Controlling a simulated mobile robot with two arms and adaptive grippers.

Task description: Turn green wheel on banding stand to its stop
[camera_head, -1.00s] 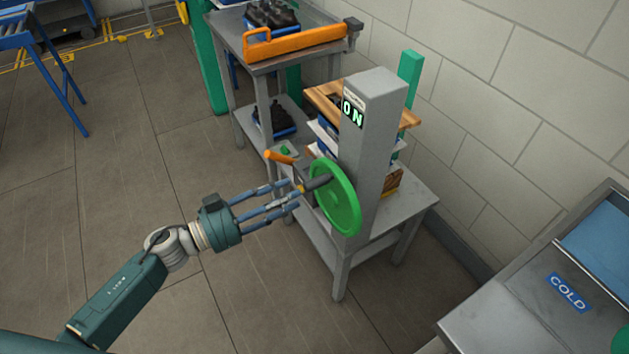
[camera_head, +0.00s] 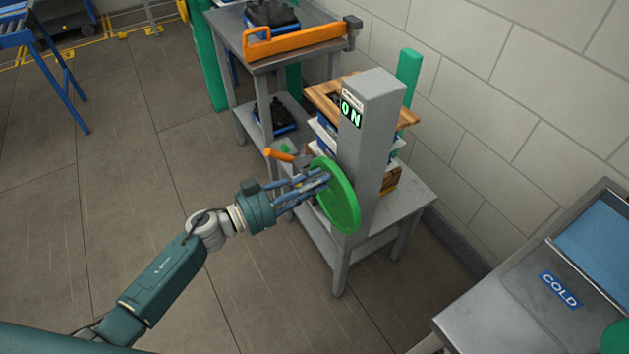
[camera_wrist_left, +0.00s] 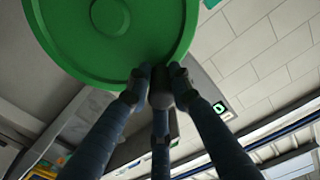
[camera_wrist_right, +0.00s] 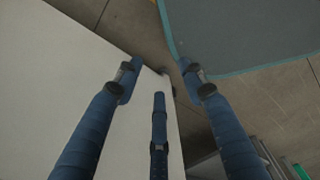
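The green wheel (camera_head: 342,207) is mounted on the side of the grey post of the banding stand (camera_head: 368,135). A dark handle sticks out from the wheel near its rim. My left gripper (camera_head: 322,180) reaches in from the left, its fingers closed around this handle. In the left wrist view, the green wheel (camera_wrist_left: 110,35) fills the top left and the fingertips (camera_wrist_left: 158,82) press in on the dark handle (camera_wrist_left: 160,98) from both sides. My right gripper (camera_wrist_right: 163,85) shows only in its wrist view, with fingers spread and nothing between them.
The post's display (camera_head: 351,112) reads "ON". An orange lever (camera_head: 280,154) sits left of the wheel. Behind is a grey table (camera_head: 285,62) with an orange bar (camera_head: 300,40). A bench with a "COLD" label (camera_head: 559,290) stands at lower right. The floor at left is open.

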